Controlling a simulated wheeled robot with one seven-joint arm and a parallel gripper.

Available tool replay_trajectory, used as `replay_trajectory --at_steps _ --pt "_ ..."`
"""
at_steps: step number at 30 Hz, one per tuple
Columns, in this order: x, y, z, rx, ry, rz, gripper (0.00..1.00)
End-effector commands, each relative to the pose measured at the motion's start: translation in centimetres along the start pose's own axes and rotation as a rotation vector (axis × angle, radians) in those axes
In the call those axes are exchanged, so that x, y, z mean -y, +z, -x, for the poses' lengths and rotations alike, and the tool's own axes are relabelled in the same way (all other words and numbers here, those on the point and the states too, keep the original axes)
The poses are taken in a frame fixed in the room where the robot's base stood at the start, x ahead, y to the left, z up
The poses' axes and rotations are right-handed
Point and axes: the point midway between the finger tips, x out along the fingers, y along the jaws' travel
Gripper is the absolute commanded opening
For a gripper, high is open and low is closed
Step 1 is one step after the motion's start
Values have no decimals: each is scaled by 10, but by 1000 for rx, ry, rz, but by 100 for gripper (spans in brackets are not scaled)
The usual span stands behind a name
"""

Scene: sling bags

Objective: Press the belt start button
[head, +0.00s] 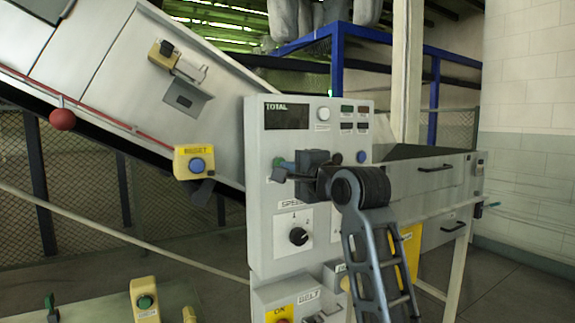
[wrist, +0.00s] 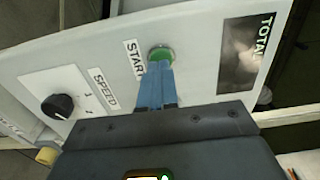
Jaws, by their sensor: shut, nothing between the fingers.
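A grey control panel (head: 274,240) stands in the middle of the head view. A green button (wrist: 161,53) beside a partly covered label that seems to read START (wrist: 134,58) sits on it between the TOTAL display and the SPEED knob. The button shows in the head view (head: 279,161) just left of my gripper (head: 284,172). My gripper's blue fingers (wrist: 159,68) are shut and empty. Their tips overlap the button's lower edge in the wrist view. I cannot tell whether they touch it or whether it is pressed in.
The TOTAL display (head: 286,116) is above and the SPEED knob (head: 298,237) below. A blue button (head: 362,157) is to the right. A BELT label (head: 308,296) is on a lower box. A yellow RESET box (head: 195,163) and a conveyor side (head: 110,60) are at left.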

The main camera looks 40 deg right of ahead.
Motion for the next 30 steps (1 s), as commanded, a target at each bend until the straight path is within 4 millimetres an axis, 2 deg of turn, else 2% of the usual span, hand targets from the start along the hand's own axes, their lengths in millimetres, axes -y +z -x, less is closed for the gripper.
replay_trajectory --at_steps 4,17,24,30 --pt "0 -1 -11 -1 0 0 0" --pt "0 0 -15 0 0 0 0" --pt "2 1 -34 3 -1 -1 0" --pt "2 2 -35 3 -4 1 0"
